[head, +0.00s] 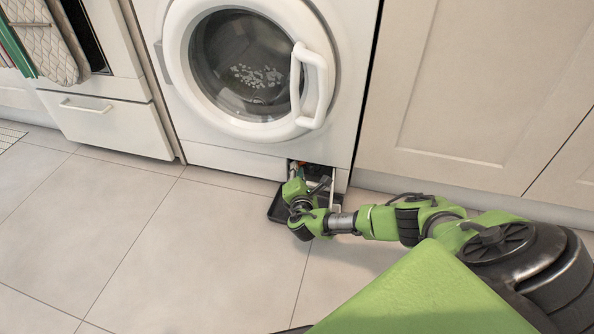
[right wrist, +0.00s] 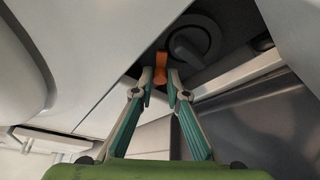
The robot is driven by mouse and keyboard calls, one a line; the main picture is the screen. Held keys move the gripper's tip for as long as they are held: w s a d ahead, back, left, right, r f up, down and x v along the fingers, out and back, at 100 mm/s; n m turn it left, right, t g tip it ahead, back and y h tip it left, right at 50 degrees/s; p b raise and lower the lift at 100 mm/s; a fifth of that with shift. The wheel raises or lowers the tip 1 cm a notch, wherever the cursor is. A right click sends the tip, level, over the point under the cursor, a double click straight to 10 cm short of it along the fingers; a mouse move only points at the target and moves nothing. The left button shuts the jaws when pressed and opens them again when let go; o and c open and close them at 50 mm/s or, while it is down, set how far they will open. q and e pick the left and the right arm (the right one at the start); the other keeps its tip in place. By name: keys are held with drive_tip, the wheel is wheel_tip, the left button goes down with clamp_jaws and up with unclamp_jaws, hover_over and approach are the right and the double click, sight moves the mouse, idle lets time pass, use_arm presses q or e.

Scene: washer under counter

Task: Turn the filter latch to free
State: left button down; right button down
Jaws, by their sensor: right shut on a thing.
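The orange filter latch (right wrist: 161,62) shows in the right wrist view, beside a dark round filter cap (right wrist: 187,45) inside the washer's low opening. My right gripper (right wrist: 162,82) has its two teal fingers closed on the latch from either side. In the head view my right gripper (head: 299,184) is at the small service opening (head: 320,172) at the washer's lower right. My left gripper is not in view.
The white washer (head: 235,158) has its round door (head: 250,75) shut. A black tray or flap (head: 278,208) lies low in front of the opening, partly under my wrist. Cabinet doors (head: 470,90) stand close on the right. The tiled floor (head: 150,250) is clear at left.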

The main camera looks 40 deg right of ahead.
drive_tip(key=n+p, duration=0.1)
drive_tip(key=p, duration=0.1)
drive_tip(key=shift+r+g+p, duration=0.3)
drive_tip(key=shift+g+p, duration=0.1)
drive_tip(key=shift+f+n, duration=0.1)
drive_tip(key=shift+n, duration=0.2)
drive_tip(key=shift+f+p, duration=0.2)
drive_tip(key=shift+p, duration=0.1)
drive_tip(key=c, duration=2.3)
unclamp_jaws()
drive_tip(key=shift+a, duration=0.1)
drive_tip(key=v, duration=1.2)
drive_tip(key=shift+w+a+r, duration=0.1)
drive_tip(key=shift+w, duration=0.05)
